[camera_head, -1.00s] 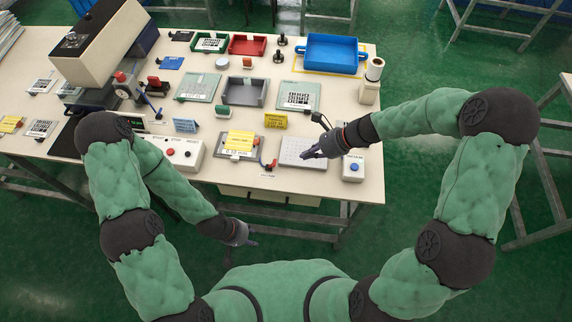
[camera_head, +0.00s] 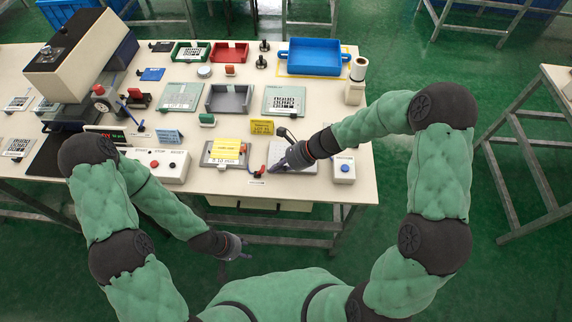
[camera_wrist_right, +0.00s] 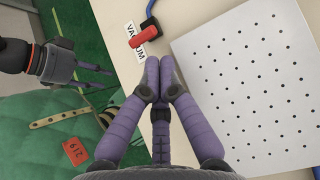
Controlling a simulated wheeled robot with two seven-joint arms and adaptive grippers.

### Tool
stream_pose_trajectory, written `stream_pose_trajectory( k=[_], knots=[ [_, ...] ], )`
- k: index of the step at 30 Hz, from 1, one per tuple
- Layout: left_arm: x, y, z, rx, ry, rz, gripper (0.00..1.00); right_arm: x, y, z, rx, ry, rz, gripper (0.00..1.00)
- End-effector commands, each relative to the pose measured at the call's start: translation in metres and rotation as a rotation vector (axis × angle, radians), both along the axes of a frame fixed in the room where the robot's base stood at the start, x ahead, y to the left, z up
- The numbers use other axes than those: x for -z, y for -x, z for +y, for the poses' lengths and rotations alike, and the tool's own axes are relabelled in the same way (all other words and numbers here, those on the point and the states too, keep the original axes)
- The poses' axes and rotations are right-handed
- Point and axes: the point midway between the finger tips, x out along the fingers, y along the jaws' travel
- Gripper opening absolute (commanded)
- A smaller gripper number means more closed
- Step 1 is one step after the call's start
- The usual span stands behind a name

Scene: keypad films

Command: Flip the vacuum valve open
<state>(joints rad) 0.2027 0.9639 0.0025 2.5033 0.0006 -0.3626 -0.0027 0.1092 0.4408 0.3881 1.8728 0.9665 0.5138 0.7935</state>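The vacuum valve has a red handle (camera_head: 261,173) at the front edge of the table, beside a small "VACUUM" label (camera_head: 257,183). In the right wrist view the red handle (camera_wrist_right: 144,37) lies across part of the label (camera_wrist_right: 131,30), close to a blue pipe (camera_wrist_right: 150,12). My right gripper (camera_head: 274,170) is just right of the valve. In the wrist view its purple fingertips (camera_wrist_right: 160,62) are together with nothing between them, a little short of the handle and apart from it. My left gripper (camera_head: 246,256) hangs in front of the table, empty, fingers apart in the wrist view (camera_wrist_right: 108,78).
The white perforated plate (camera_wrist_right: 250,85) lies right of the valve. A grey plate with a yellow note (camera_head: 227,150) is left of it. A button box (camera_head: 344,168) stands to the right, and a red-and-black button panel (camera_head: 157,164) to the left.

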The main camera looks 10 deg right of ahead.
Motion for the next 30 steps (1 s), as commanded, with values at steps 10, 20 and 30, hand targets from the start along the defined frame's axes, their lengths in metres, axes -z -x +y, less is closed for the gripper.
stream_pose_trajectory(
  k=[10,20,30],
  knots=[
    [0.005,0.000,0.000,0.000,0.000,0.000,0.40,0.010,-0.003,0.009,0.001,0.001,-0.002,0.00],
    [0.002,0.000,0.000,0.000,0.000,0.000,0.40,0.009,-0.003,0.008,0.001,0.004,0.000,0.00],
    [-0.019,0.000,0.000,0.000,0.000,-0.001,0.40,0.005,-0.002,0.000,0.001,0.042,0.009,0.00]
  ],
)
